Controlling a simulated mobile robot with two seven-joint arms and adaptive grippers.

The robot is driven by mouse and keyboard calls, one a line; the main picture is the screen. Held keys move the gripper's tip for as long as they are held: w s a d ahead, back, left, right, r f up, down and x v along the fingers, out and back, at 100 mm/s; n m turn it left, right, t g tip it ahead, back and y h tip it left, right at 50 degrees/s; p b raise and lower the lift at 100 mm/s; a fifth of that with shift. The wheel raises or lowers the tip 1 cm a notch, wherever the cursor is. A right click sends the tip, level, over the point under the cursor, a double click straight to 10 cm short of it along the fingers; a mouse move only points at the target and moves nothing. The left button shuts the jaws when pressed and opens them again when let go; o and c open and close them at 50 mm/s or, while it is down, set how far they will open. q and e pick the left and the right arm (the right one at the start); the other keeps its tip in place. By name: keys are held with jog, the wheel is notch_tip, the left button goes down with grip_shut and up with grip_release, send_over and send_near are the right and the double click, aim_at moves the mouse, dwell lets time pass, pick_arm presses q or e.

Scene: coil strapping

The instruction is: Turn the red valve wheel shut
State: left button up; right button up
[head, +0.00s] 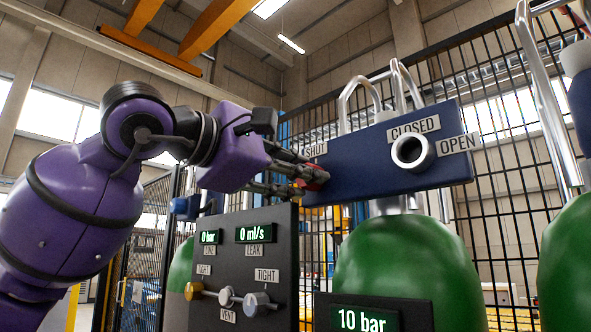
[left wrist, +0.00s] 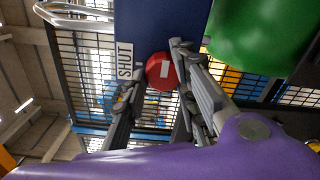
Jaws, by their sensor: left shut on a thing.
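The red valve wheel (head: 316,177) sits at the left end of a dark blue block above a green cylinder, under a SHUT label (head: 315,150). In the left wrist view the wheel (left wrist: 162,71) faces me with a pale mark on its front, and the SHUT label (left wrist: 125,61) is beside it. My left gripper (head: 303,172) reaches it from the left, its fingers on either side of the wheel and shut on it. In the head view the fingers partly hide the wheel. My right gripper is not in view.
The blue block (head: 360,165) carries CLOSED and OPEN labels around a round port (head: 412,152). A dark panel (head: 245,265) below my left gripper shows 0 bar and 0 ml/s, with small knobs. A green cylinder (head: 405,265) stands below the block, and a mesh fence (head: 500,200) behind.

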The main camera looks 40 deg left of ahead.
pick_arm(q)
jog(key=shift+s+a+r+n, duration=0.2)
jog(key=shift+r+n, duration=0.2)
jog(key=shift+r, duration=0.15)
jog(key=shift+w+a+f+n+b, duration=0.1)
jog(key=shift+f+n+b, duration=0.15)
jog(key=shift+n+b, duration=1.75)
jog(key=shift+w+d+f+n+b, duration=0.1)
jog(key=shift+f+n+b, duration=0.2)
jog(key=shift+n, duration=3.35)
jog(key=shift+w+a+f+n+b, duration=0.15)
jog(key=shift+n+b, duration=1)
jog(key=shift+n, duration=1.7)
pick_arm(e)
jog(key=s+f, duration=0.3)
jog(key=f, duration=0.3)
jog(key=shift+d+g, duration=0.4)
pick_arm(q)
jog(key=shift+s, duration=0.1)
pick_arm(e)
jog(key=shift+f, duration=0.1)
pick_arm(q)
jog(key=shift+f, duration=0.1)
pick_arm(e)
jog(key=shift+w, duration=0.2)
